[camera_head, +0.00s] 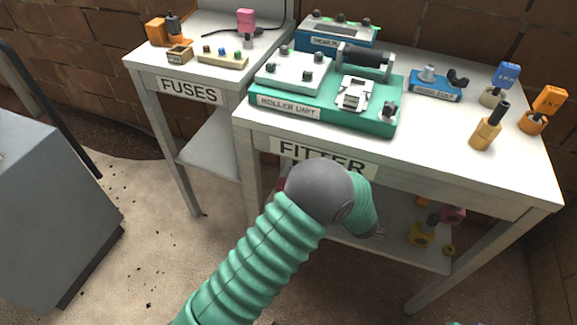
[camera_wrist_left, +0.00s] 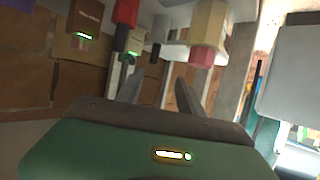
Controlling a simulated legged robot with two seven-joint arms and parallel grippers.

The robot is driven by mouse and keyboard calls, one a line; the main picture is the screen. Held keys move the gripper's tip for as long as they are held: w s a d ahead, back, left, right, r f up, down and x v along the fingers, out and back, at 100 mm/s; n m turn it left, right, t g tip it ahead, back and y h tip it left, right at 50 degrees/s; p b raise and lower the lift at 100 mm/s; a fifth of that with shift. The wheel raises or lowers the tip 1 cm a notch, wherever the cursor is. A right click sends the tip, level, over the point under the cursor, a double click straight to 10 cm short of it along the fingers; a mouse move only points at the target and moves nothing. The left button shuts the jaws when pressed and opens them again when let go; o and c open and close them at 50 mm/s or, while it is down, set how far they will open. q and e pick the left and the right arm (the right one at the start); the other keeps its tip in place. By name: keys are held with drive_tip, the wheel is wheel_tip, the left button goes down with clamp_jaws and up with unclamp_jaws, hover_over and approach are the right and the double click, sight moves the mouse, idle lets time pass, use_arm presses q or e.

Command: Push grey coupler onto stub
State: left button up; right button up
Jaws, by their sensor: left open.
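A small blue unit (camera_head: 435,88) stands on the right-hand table. A light grey round fitting (camera_head: 427,74) sits upright on its left part, and a dark piece (camera_head: 457,78) is at its right end. I cannot tell for sure which is the coupler and which is the stub. My left arm reaches up from the bottom, in front of the FITTER table edge; its gripper is hidden in the head view. In the left wrist view my left gripper (camera_wrist_left: 158,92) has its two fingers apart with nothing between them. My right gripper is not in view.
A green roller unit (camera_head: 390,130) fills the table's left part, with a blue box (camera_head: 337,33) behind. Orange-topped (camera_head: 548,101), blue-topped (camera_head: 507,76) and yellow (camera_head: 486,132) tools stand at right. A FUSES table (camera_head: 150,67) is at left. The front right tabletop is clear.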

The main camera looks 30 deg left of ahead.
use_arm(q)
drive_tip(key=b+x, duration=0.2)
drive_tip(key=x, duration=0.2)
drive_tip(key=d+b+x, duration=0.1)
drive_tip(key=b+x, duration=0.1)
drive_tip(key=x, duration=0.3)
drive_tip(key=w+f+b+x, duration=0.1)
drive_tip(key=b+x, duration=0.2)
drive_tip(key=x, duration=0.1)
drive_tip(key=shift+w+f, duration=0.15)
drive_tip(key=shift+f, duration=0.05)
drive_tip(key=shift+w, duration=0.15)
drive_tip(key=shift+a+r, duration=0.1)
drive_tip(key=shift+r, duration=0.05)
drive_tip(key=shift+a, duration=0.4)
drive_tip(key=shift+c, duration=2)
drive_tip(key=shift+d, duration=0.25)
clamp_jaws()
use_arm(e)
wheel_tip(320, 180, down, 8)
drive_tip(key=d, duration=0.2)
